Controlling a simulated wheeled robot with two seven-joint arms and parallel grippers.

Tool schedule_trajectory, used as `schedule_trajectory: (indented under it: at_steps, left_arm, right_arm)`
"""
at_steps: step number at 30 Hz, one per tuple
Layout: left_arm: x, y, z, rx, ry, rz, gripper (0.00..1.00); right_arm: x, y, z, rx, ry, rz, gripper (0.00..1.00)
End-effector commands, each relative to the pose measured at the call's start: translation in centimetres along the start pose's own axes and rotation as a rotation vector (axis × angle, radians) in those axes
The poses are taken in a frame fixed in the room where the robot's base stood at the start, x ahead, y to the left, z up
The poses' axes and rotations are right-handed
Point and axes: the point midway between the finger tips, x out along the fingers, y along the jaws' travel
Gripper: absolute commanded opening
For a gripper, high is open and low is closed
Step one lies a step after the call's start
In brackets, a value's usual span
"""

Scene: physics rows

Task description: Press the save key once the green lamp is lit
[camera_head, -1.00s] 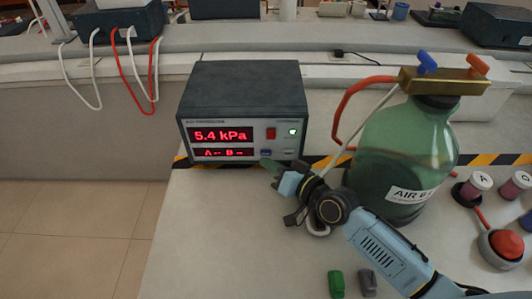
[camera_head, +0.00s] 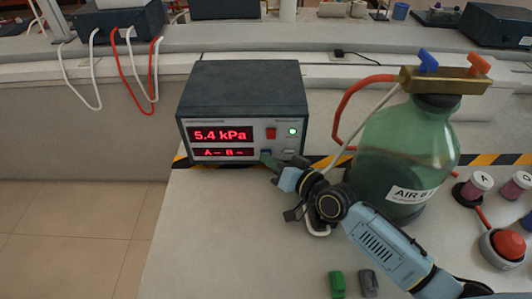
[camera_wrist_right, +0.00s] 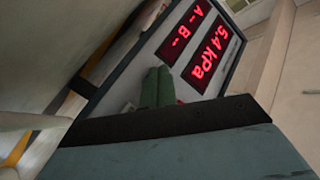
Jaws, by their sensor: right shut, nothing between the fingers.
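The meter box (camera_head: 243,100) stands on the bench with a red display (camera_head: 220,134) reading 5.4 kPa and a lower line showing A and B with dashes. A small lamp (camera_head: 292,131) at the right of its front panel glows pale green. A small blue key (camera_head: 266,152) sits low on the panel, partly covered by my fingertips; its label is unreadable. My right gripper (camera_head: 269,160) is shut and empty, its green tips at the panel's lower edge by this key. Contact cannot be told. The wrist view shows the shut fingers (camera_wrist_right: 158,88) before the panel. My left gripper is out of view.
A green air bottle (camera_head: 405,145) with a brass valve block stands right of the meter, a red hose beside it. A red button (camera_head: 508,243) and small labelled jars (camera_head: 477,185) are at far right. Green and grey blocks (camera_head: 337,284) lie in front. Bench left of my arm is clear.

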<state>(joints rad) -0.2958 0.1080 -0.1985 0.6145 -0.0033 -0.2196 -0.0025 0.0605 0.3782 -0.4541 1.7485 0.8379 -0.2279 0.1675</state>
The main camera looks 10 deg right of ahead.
Motion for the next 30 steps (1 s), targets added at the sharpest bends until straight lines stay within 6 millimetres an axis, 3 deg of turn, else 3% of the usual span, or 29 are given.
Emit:
schedule_trajectory:
  at_steps: [30]
  left_arm:
    - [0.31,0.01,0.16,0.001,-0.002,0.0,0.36]
  right_arm:
    - [0.59,0.47,-0.92,-0.003,0.012,0.001,0.0]
